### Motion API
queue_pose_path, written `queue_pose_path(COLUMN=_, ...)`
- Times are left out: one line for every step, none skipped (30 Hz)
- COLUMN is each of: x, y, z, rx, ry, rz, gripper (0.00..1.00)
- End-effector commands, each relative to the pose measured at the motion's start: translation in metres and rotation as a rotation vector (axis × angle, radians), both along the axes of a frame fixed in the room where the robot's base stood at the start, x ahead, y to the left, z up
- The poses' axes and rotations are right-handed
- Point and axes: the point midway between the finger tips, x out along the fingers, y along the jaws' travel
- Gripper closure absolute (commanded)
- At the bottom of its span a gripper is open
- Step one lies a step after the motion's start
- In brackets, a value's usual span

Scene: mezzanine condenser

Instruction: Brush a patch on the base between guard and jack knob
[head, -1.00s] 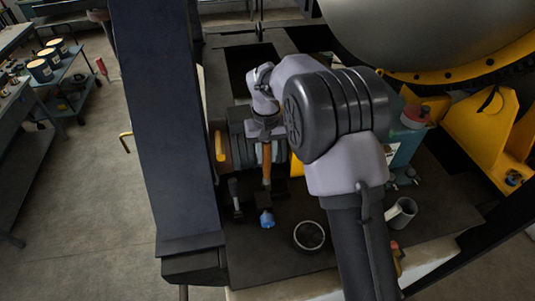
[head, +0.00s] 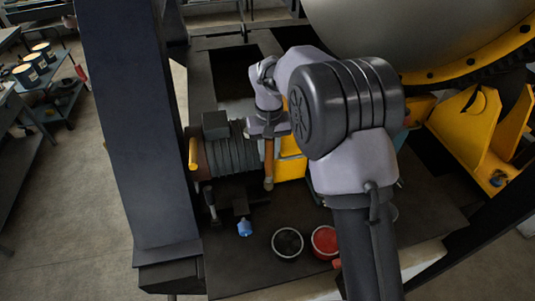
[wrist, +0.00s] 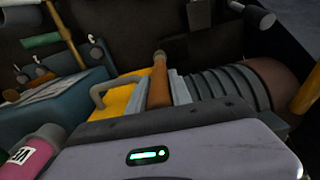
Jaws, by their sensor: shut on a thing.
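My gripper (head: 268,130) is shut on a brush (head: 268,160) with an orange-brown handle, which hangs down with its tip lowest. The blue jack knob (head: 244,229) is in front, lower left of the brush tip. The dark base (head: 245,270) lies below them. I cannot tell whether the tip touches the base.
A grey ribbed motor (head: 232,156) stands left of the guard. A dark-filled bowl (head: 288,243) and a red-filled bowl (head: 325,241) are at the front. A dark column (head: 130,130) stands at left. My arm hides part of the right side.

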Motion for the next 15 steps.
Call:
queue_pose_path(x=-0.001, y=0.0, z=0.007, rx=0.0, ry=0.001, rz=0.0, gripper=1.0)
queue_pose_path(x=-0.001, y=0.0, z=0.01, rx=0.0, ry=0.001, rz=-0.001, gripper=1.0)
queue_pose_path(x=-0.002, y=0.0, z=0.014, rx=0.0, ry=0.001, rz=-0.001, gripper=1.0)
queue_pose_path(x=-0.002, y=0.0, z=0.016, rx=0.0, ry=0.001, rz=-0.001, gripper=1.0)
queue_pose_path(x=-0.003, y=-0.001, z=0.019, rx=0.0, ry=0.001, rz=-0.002, gripper=1.0)
queue_pose_path(x=-0.004, y=-0.001, z=0.023, rx=0.0, ry=0.001, rz=-0.002, gripper=1.0)
queue_pose_path(x=-0.004, y=-0.001, z=0.025, rx=0.0, ry=0.002, rz=-0.002, gripper=1.0)
queue_pose_path(x=-0.005, y=-0.001, z=0.028, rx=0.0, ry=0.002, rz=-0.003, gripper=1.0)
queue_pose_path(x=-0.005, y=-0.001, z=0.031, rx=0.0, ry=0.002, rz=-0.003, gripper=1.0)
queue_pose_path(x=-0.006, y=-0.001, z=0.034, rx=0.0, ry=0.002, rz=-0.003, gripper=1.0)
queue_pose_path(x=-0.006, y=-0.001, z=0.037, rx=0.0, ry=0.002, rz=-0.004, gripper=1.0)
queue_pose_path(x=-0.007, y=-0.002, z=0.04, rx=0.0, ry=0.002, rz=-0.004, gripper=1.0)
queue_pose_path(x=-0.007, y=-0.002, z=0.043, rx=0.0, ry=0.002, rz=-0.004, gripper=1.0)
queue_pose_path(x=-0.007, y=-0.002, z=0.046, rx=0.0, ry=0.002, rz=-0.004, gripper=1.0)
queue_pose_path(x=-0.008, y=-0.002, z=0.05, rx=0.0, ry=0.001, rz=-0.004, gripper=1.0)
